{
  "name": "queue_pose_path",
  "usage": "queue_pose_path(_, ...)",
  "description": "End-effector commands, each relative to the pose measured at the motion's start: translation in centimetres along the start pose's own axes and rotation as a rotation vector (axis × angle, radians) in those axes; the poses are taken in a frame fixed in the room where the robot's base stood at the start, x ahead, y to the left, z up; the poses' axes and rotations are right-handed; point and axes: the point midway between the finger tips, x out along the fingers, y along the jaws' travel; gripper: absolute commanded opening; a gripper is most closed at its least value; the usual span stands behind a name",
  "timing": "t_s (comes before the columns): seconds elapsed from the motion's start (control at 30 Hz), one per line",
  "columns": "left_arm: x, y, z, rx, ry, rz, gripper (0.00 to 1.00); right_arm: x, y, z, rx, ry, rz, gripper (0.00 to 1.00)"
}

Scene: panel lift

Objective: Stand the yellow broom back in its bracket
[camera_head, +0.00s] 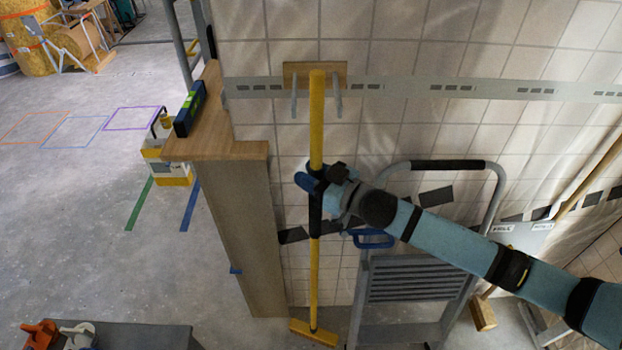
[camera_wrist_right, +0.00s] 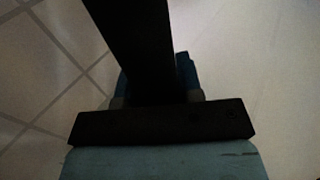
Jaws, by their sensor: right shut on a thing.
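The yellow broom (camera_head: 316,130) stands upright in front of the tiled wall in the head view. Its head (camera_head: 314,333) is at the floor, close to the wooden partition. The bracket (camera_head: 300,72) is a wooden plate with two pale prongs on the wall; the top of the handle shows between the prongs. I cannot tell how deep the handle sits between them. My right gripper (camera_head: 315,188) is shut on the handle around its middle, below the bracket. My left gripper is not in view.
A grey step ladder (camera_head: 417,278) leans by the wall right of the broom, under my right arm. A wooden ledge (camera_head: 215,140) with a spirit level (camera_head: 189,109) stands to the left. Open floor (camera_head: 80,220) lies farther left.

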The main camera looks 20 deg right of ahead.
Motion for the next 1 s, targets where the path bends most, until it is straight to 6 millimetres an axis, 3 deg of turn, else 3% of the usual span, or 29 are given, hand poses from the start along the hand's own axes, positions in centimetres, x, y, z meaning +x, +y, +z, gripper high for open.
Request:
queue_pose_path(0.43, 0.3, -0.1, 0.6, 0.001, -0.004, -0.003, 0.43, -0.1, -0.2, 0.4, -0.001, 0.003, -0.001, 0.0)
queue_pose_path(0.47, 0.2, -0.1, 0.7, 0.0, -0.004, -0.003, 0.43, -0.1, -0.2, 0.6, -0.001, 0.001, 0.0, 0.36)
queue_pose_path(0.57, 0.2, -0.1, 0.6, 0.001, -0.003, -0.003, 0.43, -0.1, -0.1, 0.5, -0.001, 0.001, 0.0, 0.59)
queue_pose_path(0.9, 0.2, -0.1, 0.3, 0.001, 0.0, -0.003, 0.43, -0.1, -0.1, 0.0, -0.002, 0.002, 0.0, 0.59)
queue_pose_path(1.0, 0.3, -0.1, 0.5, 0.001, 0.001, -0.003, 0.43, -1.2, -0.1, 0.3, -0.001, -0.001, 0.001, 0.59)
